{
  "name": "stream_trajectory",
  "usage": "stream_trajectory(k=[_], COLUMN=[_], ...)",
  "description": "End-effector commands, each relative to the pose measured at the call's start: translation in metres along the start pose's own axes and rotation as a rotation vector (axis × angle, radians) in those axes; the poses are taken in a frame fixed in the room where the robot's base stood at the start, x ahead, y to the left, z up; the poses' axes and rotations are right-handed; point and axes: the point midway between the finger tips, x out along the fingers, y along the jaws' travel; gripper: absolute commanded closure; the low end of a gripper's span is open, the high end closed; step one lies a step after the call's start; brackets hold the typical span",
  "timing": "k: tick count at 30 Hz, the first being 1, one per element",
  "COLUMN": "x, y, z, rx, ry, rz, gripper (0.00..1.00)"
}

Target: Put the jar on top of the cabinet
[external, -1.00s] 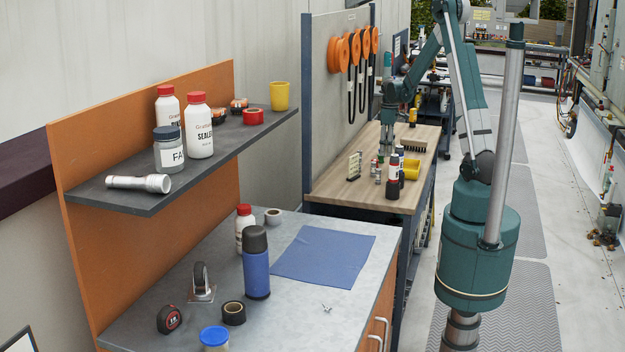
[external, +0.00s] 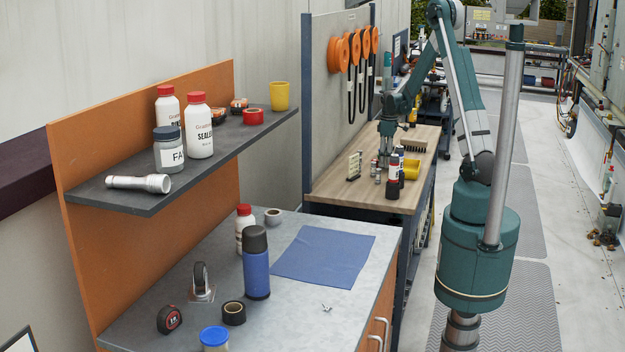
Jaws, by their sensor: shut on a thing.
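My gripper (external: 384,162) is at the wooden workbench, low over its top, pointing down. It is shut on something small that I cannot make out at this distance. A clear jar (external: 169,150) with a grey lid and a label starting "FA" stands upright on the dark shelf. Another jar (external: 214,340) with a blue lid stands at the front edge of the orange cabinet's grey top (external: 315,292), partly cut off by the frame. Both jars are far from my gripper.
The cabinet top bears a blue cloth (external: 324,255), a blue flask (external: 256,265), tape rolls and a caster. A panel stands behind the bench.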

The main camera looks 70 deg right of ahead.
Motion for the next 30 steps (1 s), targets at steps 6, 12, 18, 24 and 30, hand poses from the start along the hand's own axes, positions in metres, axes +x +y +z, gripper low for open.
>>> stream_trajectory(k=[6,12,18,24,30], x=[0.0073,0.0074,0.0105,0.01,0.0098], y=[-0.0003,-0.0003,-0.0003,-0.0003,-0.0003], z=[0.0002,0.0002,0.0002,0.0002,0.0002], rx=[0.0,0.0,0.0,0.0,0.0], ry=[0.0,0.0,0.0,0.0,0.0], rz=[0.0,0.0,0.0,0.0,0.0], gripper=[0.7,0.7,0.53,0.42,0.42])
